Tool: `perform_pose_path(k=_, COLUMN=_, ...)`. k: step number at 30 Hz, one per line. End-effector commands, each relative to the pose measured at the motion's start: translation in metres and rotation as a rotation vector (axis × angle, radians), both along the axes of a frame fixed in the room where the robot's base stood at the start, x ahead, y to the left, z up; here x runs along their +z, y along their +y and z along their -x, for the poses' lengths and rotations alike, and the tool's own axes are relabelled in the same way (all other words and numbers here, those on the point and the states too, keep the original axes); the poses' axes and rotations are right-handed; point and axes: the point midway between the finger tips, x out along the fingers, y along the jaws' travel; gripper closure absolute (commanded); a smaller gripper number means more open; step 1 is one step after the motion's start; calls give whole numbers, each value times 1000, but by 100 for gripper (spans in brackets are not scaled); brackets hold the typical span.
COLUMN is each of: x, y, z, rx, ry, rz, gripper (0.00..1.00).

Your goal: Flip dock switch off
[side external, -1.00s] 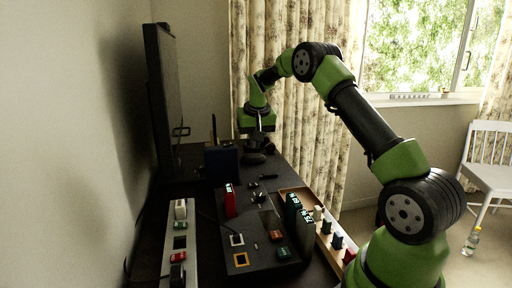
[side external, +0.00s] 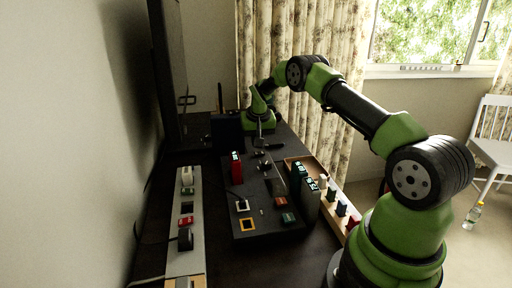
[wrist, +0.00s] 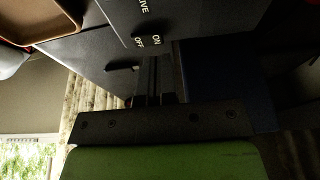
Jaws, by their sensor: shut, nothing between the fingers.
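The dark dock panel (side external: 262,222) lies on the desk, with small levers or knobs toward its far end in the side view. In the wrist view the panel (wrist: 100,48) carries white ON and OFF lettering close to my fingertips. A small dark lever-like piece (wrist: 121,67) shows beside the fingers; I cannot tell whether it is the dock switch, or its position. My gripper (side external: 259,142) points down at the panel's far end; in the wrist view its fingers (wrist: 158,62) are together and empty. Contact with the switch cannot be made out.
A grey power strip (side external: 190,225) with plugs and switches lies at left. A wooden tray (side external: 325,190) with several small blocks is at right.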

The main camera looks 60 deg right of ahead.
Motion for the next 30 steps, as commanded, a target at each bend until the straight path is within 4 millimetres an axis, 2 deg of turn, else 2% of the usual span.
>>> perform_pose_path(k=3, x=-15, y=1, z=0, rx=1, ry=1, rz=-1, gripper=100)
perform_pose_path(k=7, x=-23, y=1, z=0, rx=1, ry=0, rz=0, gripper=100)
perform_pose_path(k=30, x=-29, y=0, z=0, rx=2, ry=1, rz=1, gripper=100)
